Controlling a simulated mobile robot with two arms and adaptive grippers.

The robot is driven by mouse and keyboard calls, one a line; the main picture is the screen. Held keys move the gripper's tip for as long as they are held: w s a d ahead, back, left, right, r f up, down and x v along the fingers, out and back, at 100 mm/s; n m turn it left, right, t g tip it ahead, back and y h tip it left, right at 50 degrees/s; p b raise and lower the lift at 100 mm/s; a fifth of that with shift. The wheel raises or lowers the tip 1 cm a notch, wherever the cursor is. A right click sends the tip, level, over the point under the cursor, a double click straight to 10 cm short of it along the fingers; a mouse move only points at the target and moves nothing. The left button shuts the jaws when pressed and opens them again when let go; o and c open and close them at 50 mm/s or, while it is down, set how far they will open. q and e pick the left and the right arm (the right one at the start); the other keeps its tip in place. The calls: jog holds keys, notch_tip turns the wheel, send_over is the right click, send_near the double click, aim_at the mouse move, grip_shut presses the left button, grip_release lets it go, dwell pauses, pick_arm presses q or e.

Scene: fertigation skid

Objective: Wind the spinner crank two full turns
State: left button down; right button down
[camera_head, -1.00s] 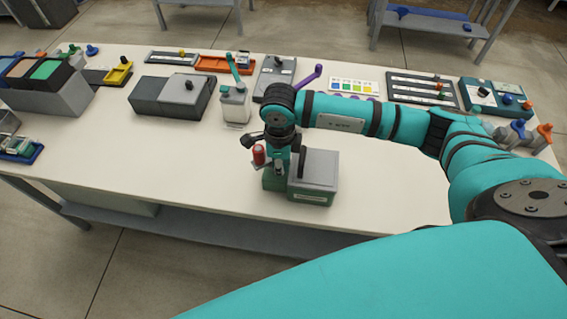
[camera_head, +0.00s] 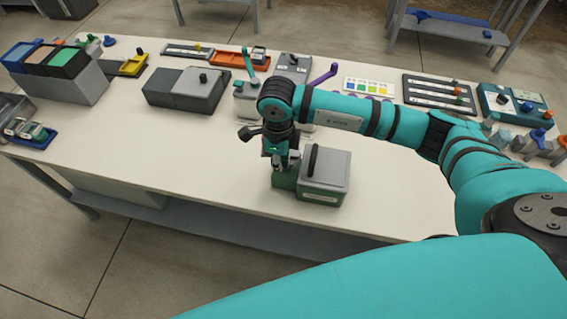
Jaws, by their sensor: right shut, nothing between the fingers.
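The spinner (camera_head: 323,184) is a small box with a grey top, a green lower part and a black upright bar. It stands near the front edge of the white table. My right gripper (camera_head: 284,164) points down at the spinner's left end, close against it. It is shut with nothing held. The gripper and wrist hide most of the crank side, so I cannot make out the crank arm or its angle. The red grip seen earlier is now almost wholly hidden. My left gripper is not in view.
Behind the gripper stand a white dispenser (camera_head: 247,103) with a teal lever and a purple-handled lever unit (camera_head: 323,75). A dark grey box (camera_head: 187,90) is to the left. Bare tabletop (camera_head: 190,160) lies left of the spinner. My right arm spans the right side.

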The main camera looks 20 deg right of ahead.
jog(key=shift+w+a+f, duration=0.1)
jog(key=shift+w+a, duration=0.2)
jog(key=shift+w+a, duration=0.2)
jog(key=c, duration=2)
grip_release()
jog(key=o, duration=0.4)
jog(key=shift+o, duration=0.2)
jog(key=shift+d, duration=0.1)
